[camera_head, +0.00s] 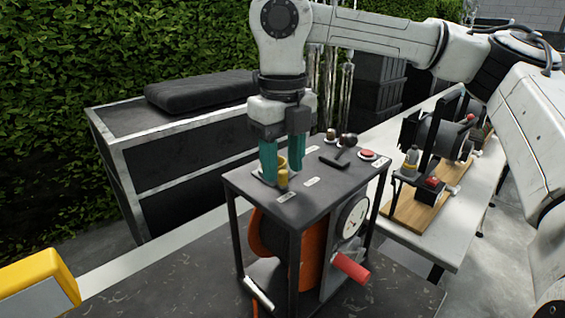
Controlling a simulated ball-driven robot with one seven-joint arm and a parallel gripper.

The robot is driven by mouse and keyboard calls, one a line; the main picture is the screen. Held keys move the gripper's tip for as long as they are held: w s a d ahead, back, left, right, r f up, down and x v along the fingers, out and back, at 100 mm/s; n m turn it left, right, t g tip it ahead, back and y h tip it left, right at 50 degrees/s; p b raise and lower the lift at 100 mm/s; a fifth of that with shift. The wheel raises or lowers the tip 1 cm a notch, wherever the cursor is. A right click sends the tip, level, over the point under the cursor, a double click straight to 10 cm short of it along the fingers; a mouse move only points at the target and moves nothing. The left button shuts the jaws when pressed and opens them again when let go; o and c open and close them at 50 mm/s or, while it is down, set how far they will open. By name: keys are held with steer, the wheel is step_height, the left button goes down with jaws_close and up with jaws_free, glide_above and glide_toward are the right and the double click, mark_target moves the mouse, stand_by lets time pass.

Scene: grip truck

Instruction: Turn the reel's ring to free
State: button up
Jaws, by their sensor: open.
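The reel (313,250) is an orange drum with dark cable inside a black metal frame with a flat dark top plate (318,200). A yellow ring (281,160) is on the left part of the top plate, partly hidden by my fingers, with a yellow post (282,179) at its near side. My gripper (282,170) points straight down over it, with teal fingers open, one on each side of the ring. I cannot tell whether the fingers touch it. Small white labels (286,197) lie near the ring; their text is too small to read.
The top plate also carries a black lever (345,150), a red button (367,154) and small knobs. A gauge (351,217) and red crank handle (351,267) are on the side. A white bench (430,225) with equipment stands right; a yellow block (45,280) lies front left.

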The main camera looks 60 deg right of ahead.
steer(key=shift+f, duration=0.65)
steer(key=shift+c, duration=0.4)
jaws_close()
